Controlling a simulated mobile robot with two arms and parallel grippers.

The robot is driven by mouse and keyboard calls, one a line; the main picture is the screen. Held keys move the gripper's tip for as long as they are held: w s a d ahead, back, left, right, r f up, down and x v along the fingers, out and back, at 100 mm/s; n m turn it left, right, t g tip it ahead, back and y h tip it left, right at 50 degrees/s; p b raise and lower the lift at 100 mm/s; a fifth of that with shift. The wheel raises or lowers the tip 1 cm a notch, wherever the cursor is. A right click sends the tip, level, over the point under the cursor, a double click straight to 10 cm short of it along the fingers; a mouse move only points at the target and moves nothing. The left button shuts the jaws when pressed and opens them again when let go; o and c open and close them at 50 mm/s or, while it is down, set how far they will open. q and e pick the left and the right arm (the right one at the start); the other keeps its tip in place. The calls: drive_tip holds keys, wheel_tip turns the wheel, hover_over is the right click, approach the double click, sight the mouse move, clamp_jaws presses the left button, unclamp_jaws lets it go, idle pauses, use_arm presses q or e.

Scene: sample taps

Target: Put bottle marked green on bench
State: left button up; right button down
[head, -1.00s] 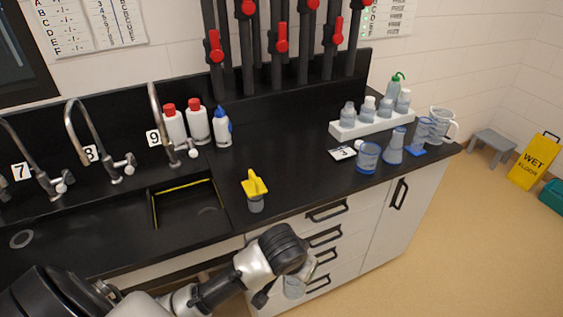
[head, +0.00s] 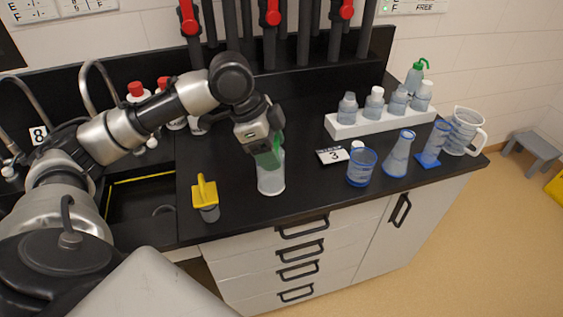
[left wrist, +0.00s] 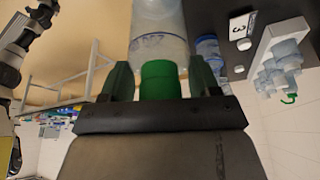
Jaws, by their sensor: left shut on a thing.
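The bottle marked green (head: 271,178) is clear with a green cap, upright at the front of the black bench (head: 300,197). Its base looks at or just above the bench top; I cannot tell whether it touches. My left gripper (head: 268,155) comes down from above and is shut on the bottle at its green cap. In the left wrist view, the green cap (left wrist: 161,82) sits between the two fingers, with the clear body (left wrist: 158,30) beyond. My right gripper is not in view.
A yellow-topped small container (head: 205,195) stands left of the bottle, beside the sink (head: 140,179). To the right are a card marked 3 (head: 332,156), a beaker (head: 362,170), a flask (head: 398,158) and a jug (head: 462,132). A white rack (head: 375,124) holds several bottles.

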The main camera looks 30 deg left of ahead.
use_arm(q)
drive_tip(key=w+a+f+p, duration=0.2)
drive_tip(key=w+a+f, duration=0.2)
drive_tip(key=w+f, duration=0.4)
drive_tip(key=shift+w+f, duration=0.2)
drive_tip(key=shift+f, duration=0.65)
drive_tip(key=o, duration=1.1)
drive_tip(key=shift+o, duration=0.2)
drive_tip(key=b+v, duration=0.1)
drive_tip(key=v, duration=1.1)
